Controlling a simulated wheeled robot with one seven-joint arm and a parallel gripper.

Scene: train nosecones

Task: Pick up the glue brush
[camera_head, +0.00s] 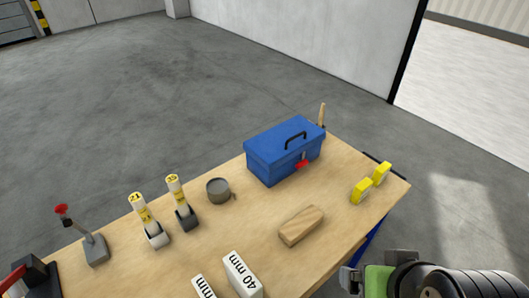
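A light wooden handle (321,113) stands upright behind the far right corner of the blue toolbox (272,153). It looks like the glue brush; its lower part is hidden by the box, so I cannot see bristles. My gripper (352,279) shows only in part at the bottom right, by the table's near right edge, with green and dark arm parts behind it. It is well apart from the handle. Its fingers are not clear enough to tell open from shut.
The wooden table (330,235) also holds a wooden block (301,226), yellow items (362,190), a grey cup (218,190), two yellow-labelled tubes (184,203) in holders, a red-tipped tool (88,238) and white "mm" blocks (242,275). Grey floor (330,95) beyond is clear.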

